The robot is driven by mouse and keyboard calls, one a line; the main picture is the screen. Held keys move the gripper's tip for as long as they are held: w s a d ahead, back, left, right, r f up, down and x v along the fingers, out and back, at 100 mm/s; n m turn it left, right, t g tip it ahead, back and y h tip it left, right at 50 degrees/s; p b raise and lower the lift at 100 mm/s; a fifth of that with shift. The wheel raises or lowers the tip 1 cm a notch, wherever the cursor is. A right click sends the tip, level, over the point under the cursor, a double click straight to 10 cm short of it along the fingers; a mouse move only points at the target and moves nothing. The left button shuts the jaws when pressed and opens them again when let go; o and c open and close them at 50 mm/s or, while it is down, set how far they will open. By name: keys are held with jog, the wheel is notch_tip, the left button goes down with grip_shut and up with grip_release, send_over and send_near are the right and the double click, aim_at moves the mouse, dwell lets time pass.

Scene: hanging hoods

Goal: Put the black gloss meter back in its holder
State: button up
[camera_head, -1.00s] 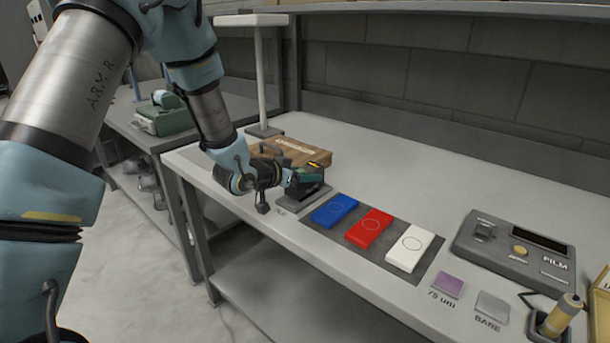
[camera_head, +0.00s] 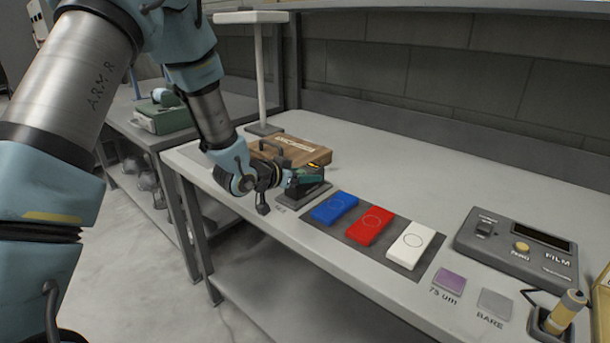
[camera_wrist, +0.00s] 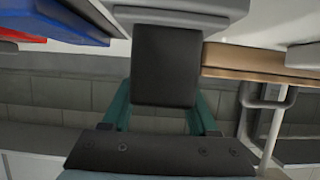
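The black gloss meter (camera_wrist: 165,65) is between the two teal fingers of my gripper (camera_wrist: 160,112) in the wrist view, with a finger against each side. In the head view, my gripper (camera_head: 298,179) reaches in from the left at the front edge of the bench, and the dark meter (camera_head: 312,185) is partly covered by the fingers. The grey holder (camera_head: 293,202) is directly below the meter in the head view. It also shows at the top of the wrist view (camera_wrist: 185,20). I cannot tell whether the meter is fully seated in it.
A wooden case (camera_head: 308,152) with a handle lies just behind my gripper. Blue (camera_head: 334,207), red (camera_head: 369,225) and white (camera_head: 411,244) blocks lie on a dark mat to the right. A film gauge (camera_head: 515,248) sits farther right. A white post (camera_head: 260,75) stands behind.

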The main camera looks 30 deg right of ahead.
jog(key=o, duration=0.5)
jog(key=shift+o, duration=0.2)
jog(key=shift+a, duration=0.1)
jog(key=b+v, duration=0.2)
jog(key=v, duration=0.8)
jog(key=shift+a+r, duration=0.25)
